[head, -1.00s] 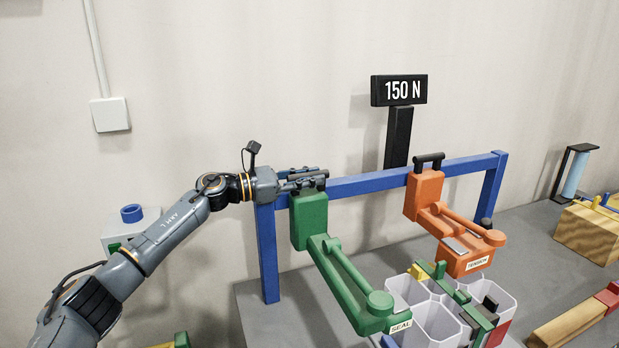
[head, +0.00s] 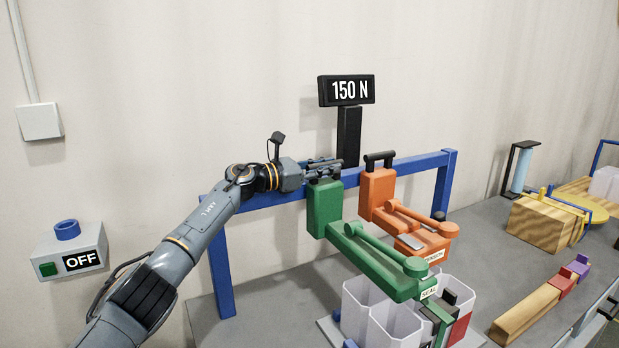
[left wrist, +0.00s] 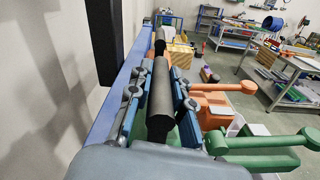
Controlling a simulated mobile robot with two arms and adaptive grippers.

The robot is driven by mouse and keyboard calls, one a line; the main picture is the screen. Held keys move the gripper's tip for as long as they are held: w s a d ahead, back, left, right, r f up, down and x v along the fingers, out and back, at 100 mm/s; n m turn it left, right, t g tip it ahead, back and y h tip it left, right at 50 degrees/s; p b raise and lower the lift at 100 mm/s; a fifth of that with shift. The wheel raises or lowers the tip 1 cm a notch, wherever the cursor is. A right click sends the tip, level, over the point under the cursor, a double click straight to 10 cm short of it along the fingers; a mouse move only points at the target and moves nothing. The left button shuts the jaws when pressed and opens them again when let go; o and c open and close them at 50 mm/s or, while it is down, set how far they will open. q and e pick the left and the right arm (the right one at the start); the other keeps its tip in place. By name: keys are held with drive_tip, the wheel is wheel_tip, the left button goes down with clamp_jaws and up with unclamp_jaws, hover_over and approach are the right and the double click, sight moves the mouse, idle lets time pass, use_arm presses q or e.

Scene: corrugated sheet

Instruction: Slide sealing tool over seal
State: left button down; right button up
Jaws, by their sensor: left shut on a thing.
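The green sealing tool (head: 365,247), labelled SEAL, hangs on the blue rail (head: 275,193). My left gripper (head: 324,170) is shut on the black handle on top of it. In the left wrist view the dark handle (left wrist: 161,95) lies between my two blue fingers. The orange tool (head: 378,190), labelled TENSION, hangs on the same rail just right of the green one. The green tool's arm lies in front of the orange tool's lower part. The seal itself cannot be made out. My right gripper is not in view.
Light hexagonal cups (head: 365,310) stand below the tools with coloured pieces in them. A black 150 N sign (head: 346,90) rises behind the rail. A wooden block (head: 540,222) and a wooden bar (head: 525,310) lie to the right. An OFF switch box (head: 70,252) is on the wall.

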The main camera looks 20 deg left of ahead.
use_arm(q)
drive_tip(key=shift+b+x, duration=0.35)
drive_tip(key=shift+x, duration=0.8)
drive_tip(key=shift+r, duration=0.15)
drive_tip(key=c, duration=1.6)
unclamp_jaws()
drive_tip(key=o, duration=0.3)
drive_tip(key=shift+w+d, duration=0.1)
drive_tip(key=shift+d, duration=0.05)
drive_tip(key=shift+o, duration=0.5)
drive_tip(key=shift+w+d, duration=0.1)
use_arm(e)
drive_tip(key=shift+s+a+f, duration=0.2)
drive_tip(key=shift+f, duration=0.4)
